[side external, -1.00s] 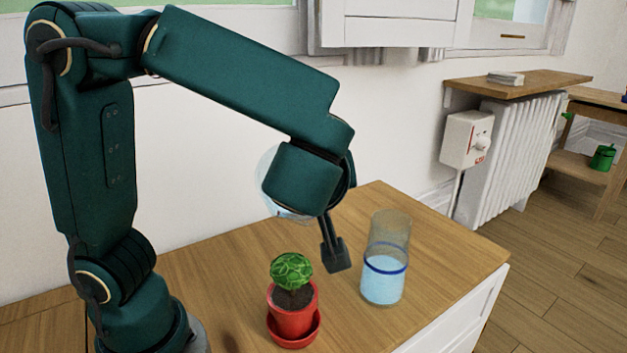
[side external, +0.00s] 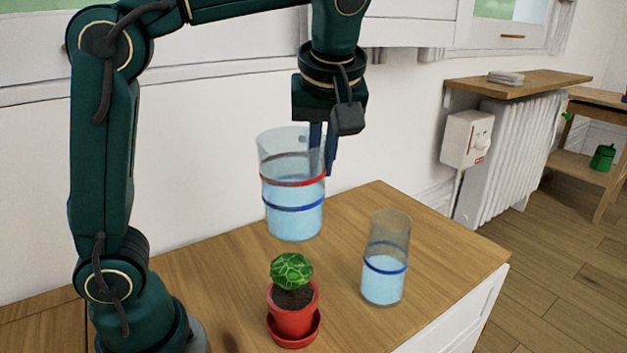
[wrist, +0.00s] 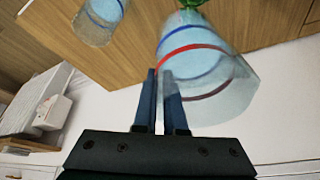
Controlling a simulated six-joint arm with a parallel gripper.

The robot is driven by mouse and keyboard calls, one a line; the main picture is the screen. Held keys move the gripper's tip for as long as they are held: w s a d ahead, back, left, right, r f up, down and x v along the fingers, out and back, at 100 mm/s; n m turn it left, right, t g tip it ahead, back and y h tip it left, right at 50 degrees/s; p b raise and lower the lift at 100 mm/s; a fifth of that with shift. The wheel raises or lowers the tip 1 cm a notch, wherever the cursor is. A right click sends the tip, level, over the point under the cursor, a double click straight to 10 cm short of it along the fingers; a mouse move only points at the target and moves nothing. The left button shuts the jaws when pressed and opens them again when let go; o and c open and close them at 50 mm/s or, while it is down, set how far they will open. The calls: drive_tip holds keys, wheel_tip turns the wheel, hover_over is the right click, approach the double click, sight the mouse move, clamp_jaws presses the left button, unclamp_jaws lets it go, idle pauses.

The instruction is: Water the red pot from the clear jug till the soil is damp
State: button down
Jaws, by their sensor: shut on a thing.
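The clear jug (side external: 292,222) stands upright behind the red pot, with a red band above a blue band. Pale blue water fills it to about the red band. My gripper (side external: 323,160) points down and is shut on the jug's right side; the wrist view also shows the fingers (wrist: 162,85) at the jug wall (wrist: 215,95). I cannot tell whether the jug's base touches the table. The red pot (side external: 292,320) sits upright on a red saucer (side external: 297,340). It holds a round green plant (side external: 291,270) and dark brown soil (side external: 294,298); dampness is unclear.
A second glass cylinder (side external: 385,285) with a blue band and blue water stands right of the pot, near the wooden top's (side external: 440,262) right part. The white wall (side external: 215,170) is close behind. Bare wood lies between the vessels.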

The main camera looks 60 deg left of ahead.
drive_tip(key=shift+r, duration=2)
